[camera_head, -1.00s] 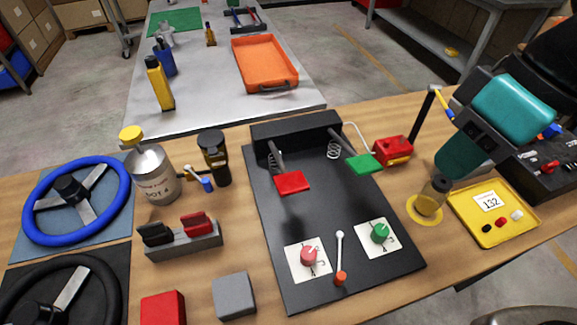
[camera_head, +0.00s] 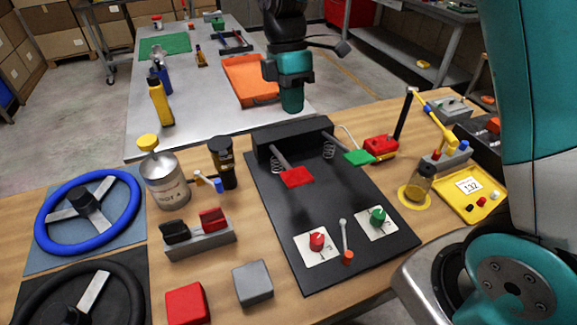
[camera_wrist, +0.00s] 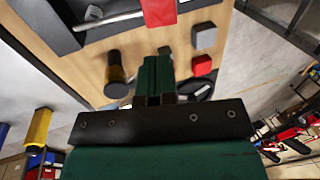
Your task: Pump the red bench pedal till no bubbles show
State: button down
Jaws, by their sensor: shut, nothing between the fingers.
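The red pedal (camera_head: 297,178) sticks out on a metal arm from the black bench unit (camera_head: 335,225); it also shows at the top of the wrist view (camera_wrist: 158,11). A green pedal (camera_head: 358,157) is to its right. My gripper (camera_head: 292,106) is shut and empty, raised behind the unit and apart from the red pedal. Its green fingers (camera_wrist: 157,75) are together in the wrist view. A small jar of amber liquid (camera_head: 419,188) stands on a yellow disc at the right; bubbles cannot be made out at this size.
Red and green knobs and a small lever (camera_head: 345,240) sit at the unit's front. A metal fluid can (camera_head: 165,182) and a dark-capped bottle (camera_head: 222,165) stand left. A red box (camera_head: 380,147) and yellow tray (camera_head: 470,208) lie right. Clear space surrounds the red pedal from above.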

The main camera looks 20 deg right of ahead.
aim_at(299, 175)
jog(key=p+x, duration=0.3)
jog(key=x, duration=1.1)
jog(key=shift+a+p, duration=0.1)
jog(key=shift+p, duration=0.2)
